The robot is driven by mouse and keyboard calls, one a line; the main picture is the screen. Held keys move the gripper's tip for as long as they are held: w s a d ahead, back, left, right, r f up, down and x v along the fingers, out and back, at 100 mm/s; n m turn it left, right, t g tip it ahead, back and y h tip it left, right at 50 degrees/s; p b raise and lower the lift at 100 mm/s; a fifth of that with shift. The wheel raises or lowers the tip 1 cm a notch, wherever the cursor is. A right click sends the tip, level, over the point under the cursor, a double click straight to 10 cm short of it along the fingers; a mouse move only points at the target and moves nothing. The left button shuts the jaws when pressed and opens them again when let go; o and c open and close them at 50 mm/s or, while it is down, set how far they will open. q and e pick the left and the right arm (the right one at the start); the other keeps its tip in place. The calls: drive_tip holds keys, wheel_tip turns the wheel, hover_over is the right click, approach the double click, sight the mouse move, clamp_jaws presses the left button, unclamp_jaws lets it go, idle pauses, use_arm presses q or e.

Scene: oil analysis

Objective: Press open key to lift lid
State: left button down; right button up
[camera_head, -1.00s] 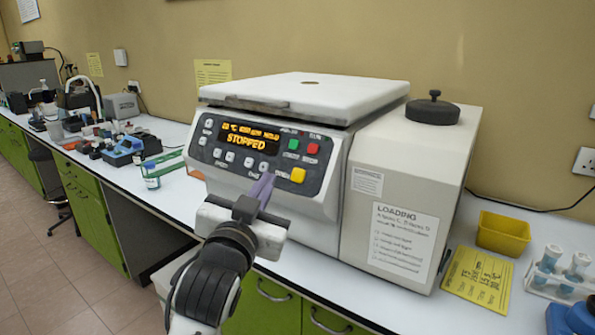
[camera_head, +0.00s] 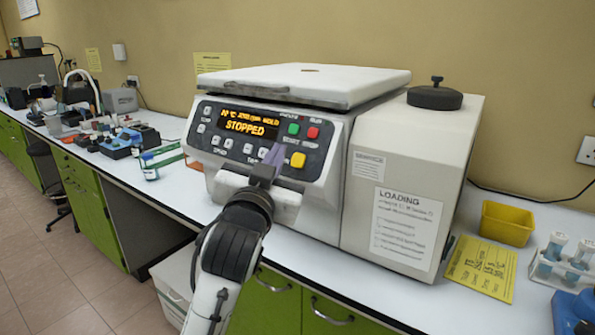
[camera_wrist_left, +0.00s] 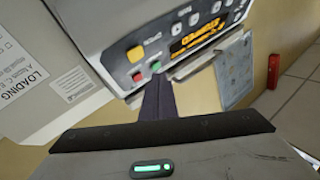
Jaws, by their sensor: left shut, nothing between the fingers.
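The centrifuge (camera_head: 225,180) stands on the bench with its white lid (camera_head: 300,83) down. Its dark control panel (camera_head: 215,150) has a lit display (camera_head: 249,122) reading STOPPED. A large yellow key (camera_head: 298,160) sits at the panel's lower right, below a green key (camera_head: 293,129) and a red key (camera_head: 313,133). My left gripper (camera_head: 273,155) is shut and empty, its purple-grey fingertips in front of the panel just left of the yellow key. My right gripper is out of view.
A tall side housing (camera_head: 410,150) with a dark round knob (camera_head: 435,95) adjoins the centrifuge. A yellow tray (camera_head: 507,223), a yellow sheet (camera_head: 481,269) and a tube rack (camera_head: 560,268) lie to the right. A small bottle (camera_head: 150,167) stands to the left.

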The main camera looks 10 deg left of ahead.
sight(298, 160)
use_arm(q)
drive_tip(key=w+f, duration=0.1)
drive_tip(key=w+d+f+b, duration=0.1)
drive_tip(key=w, duration=0.1)
drive_tip(key=shift+w+d, duration=0.1)
idle(0.9)
drive_tip(key=shift+w+f, duration=0.15)
idle(1.1)
drive_tip(key=shift+w+d+f, duration=0.1)
drive_tip(key=shift+w+f, duration=0.05)
drive_tip(key=shift+w, duration=0.05)
